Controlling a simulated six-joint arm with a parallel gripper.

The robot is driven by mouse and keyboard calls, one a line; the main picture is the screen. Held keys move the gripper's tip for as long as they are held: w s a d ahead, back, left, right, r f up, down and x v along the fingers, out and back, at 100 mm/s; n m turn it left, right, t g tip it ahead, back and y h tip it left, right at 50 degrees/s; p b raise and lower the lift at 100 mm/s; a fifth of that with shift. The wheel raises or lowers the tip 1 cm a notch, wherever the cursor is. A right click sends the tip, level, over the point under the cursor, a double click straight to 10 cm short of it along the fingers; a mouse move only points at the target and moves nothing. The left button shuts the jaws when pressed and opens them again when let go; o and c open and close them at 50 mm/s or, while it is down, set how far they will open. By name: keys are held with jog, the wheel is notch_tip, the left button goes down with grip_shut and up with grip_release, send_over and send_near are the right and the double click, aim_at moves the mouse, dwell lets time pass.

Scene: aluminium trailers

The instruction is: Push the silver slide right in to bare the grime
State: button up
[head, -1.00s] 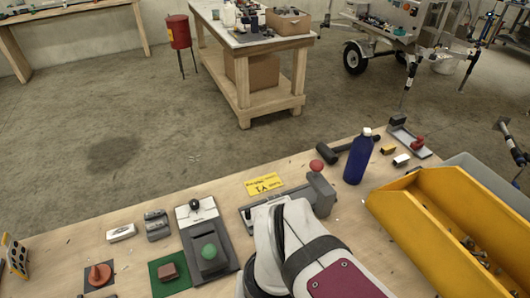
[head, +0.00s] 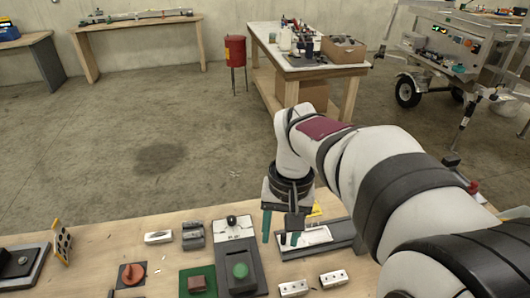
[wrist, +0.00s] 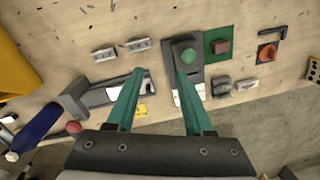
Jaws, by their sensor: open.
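The silver slide (head: 316,236) is a bright flat plate in a long dark grey fixture on the bench; it also shows in the wrist view (wrist: 103,96). The fixture's grey end block (wrist: 74,101) and a red ball (wrist: 73,127) are at its left in the wrist view; my arm hides that end in the head view. My gripper (head: 281,232) has two teal fingers, open and empty, pointing down above the bench. In the wrist view its fingers (wrist: 160,76) lie between the slide fixture and the green-button unit, the left finger overlapping the fixture's near end. I see no contact.
The green-button unit (head: 239,270) sits beside the fixture. Two silver blocks with holes (head: 293,287) lie nearby. A red button on a green mat (head: 197,282) and an orange knob (head: 131,272) are to the left.

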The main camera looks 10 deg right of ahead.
jog(key=n, duration=0.2)
send_near(284, 235)
jog(key=shift+h, duration=0.4)
jog(key=f, duration=1)
jog(key=shift+a+f, duration=0.2)
jog(key=shift+a, duration=0.15)
grip_shut()
jog(key=shift+r, duration=0.1)
